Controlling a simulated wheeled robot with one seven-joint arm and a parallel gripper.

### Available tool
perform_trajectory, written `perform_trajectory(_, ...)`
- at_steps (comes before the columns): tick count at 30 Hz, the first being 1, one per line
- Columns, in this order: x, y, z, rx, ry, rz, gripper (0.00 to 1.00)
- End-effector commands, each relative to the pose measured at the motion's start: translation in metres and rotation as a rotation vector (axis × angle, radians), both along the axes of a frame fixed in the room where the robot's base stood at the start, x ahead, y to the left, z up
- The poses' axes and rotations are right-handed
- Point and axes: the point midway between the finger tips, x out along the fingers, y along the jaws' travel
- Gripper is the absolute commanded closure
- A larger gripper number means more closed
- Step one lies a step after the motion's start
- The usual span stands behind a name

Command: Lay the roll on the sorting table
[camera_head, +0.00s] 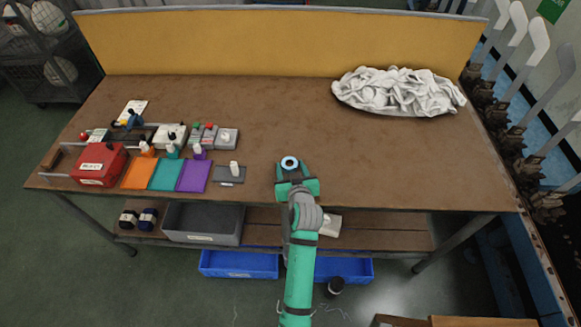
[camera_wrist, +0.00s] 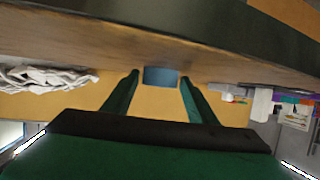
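The roll (camera_head: 290,162) is a small pale-blue ring with a dark centre, upright near the front edge of the sorting table (camera_head: 300,110). In the wrist view the roll (camera_wrist: 160,77) is a blue-grey block against the brown tabletop, which fills the upper part of that view. My gripper (camera_head: 291,170) reaches over the front edge with its green fingers on either side of the roll. In the wrist view my gripper (camera_wrist: 160,76) is open, with a narrow gap between each fingertip and the roll. The exact depth between fingertips and roll is unclear.
A heap of white cloth (camera_head: 398,92) lies at the back right. Left of my gripper are a grey pad (camera_head: 229,175), coloured cards (camera_head: 165,174), small bottles and a red box (camera_head: 98,164). A yellow panel (camera_head: 280,40) closes the back. The middle of the tabletop is clear.

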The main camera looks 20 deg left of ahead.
Motion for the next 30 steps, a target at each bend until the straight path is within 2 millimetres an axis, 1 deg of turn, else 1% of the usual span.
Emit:
perform_trajectory(11, 0.0, -0.001, 0.003, 0.0, -0.001, -0.001, 0.39)
perform_trajectory(14, -0.007, -0.004, 0.006, 0.001, -0.001, -0.001, 0.39)
perform_trajectory(17, -0.019, -0.01, 0.012, 0.001, 0.0, 0.0, 0.39)
perform_trajectory(24, -0.059, -0.032, 0.03, 0.001, 0.0, 0.0, 0.39)
perform_trajectory(30, -0.084, -0.046, 0.042, 0.001, 0.0, 0.0, 0.39)
